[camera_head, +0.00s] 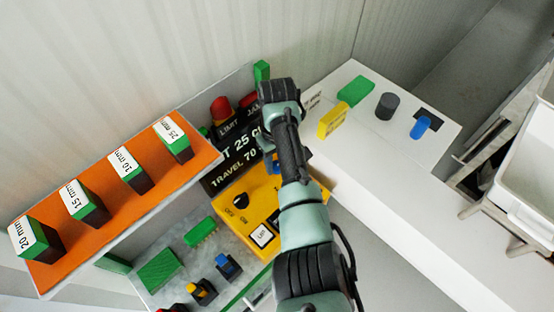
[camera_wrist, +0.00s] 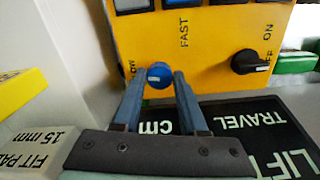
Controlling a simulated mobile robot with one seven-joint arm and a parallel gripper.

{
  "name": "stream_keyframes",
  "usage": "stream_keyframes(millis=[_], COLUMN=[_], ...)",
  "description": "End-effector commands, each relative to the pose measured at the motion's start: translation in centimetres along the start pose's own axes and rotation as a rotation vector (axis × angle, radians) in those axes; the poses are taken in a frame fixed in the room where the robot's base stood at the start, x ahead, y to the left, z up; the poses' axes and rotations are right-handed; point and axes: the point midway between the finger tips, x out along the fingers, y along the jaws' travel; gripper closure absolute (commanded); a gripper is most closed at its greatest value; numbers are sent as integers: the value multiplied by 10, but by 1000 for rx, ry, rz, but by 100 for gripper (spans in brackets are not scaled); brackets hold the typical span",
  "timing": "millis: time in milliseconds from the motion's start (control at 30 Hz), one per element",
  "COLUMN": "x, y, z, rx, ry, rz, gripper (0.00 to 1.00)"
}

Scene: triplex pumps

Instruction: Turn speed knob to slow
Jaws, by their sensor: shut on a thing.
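The blue speed knob (camera_wrist: 159,75) is on the yellow control panel (camera_wrist: 215,55), between the label FAST and a partly hidden label ending in "OW". My gripper (camera_wrist: 158,78) has its two blue-grey fingers on either side of the knob, shut on it. Which way the knob points cannot be told. In the head view my arm covers much of the yellow panel (camera_head: 262,187), and my gripper (camera_head: 272,160) is mostly hidden behind my wrist, with only a bit of blue showing there.
A black on/off knob (camera_wrist: 249,62) sits beside the speed knob on the panel. A black sign (camera_head: 235,155) adjoins the panel. An orange shelf (camera_head: 125,205) holds several labelled green blocks at left. A white counter (camera_head: 375,155) at right bears green, yellow, grey and blue pieces.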

Motion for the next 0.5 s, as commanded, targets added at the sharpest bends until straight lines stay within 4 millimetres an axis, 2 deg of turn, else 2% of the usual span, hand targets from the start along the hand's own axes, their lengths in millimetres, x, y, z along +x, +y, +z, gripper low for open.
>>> stream_keyframes(millis=[233,500], x=[-1,-1], y=[0,0], z=[-1,-2], rx=[-138,-204], ry=[4,5], rz=[2,2], gripper=[100,100])
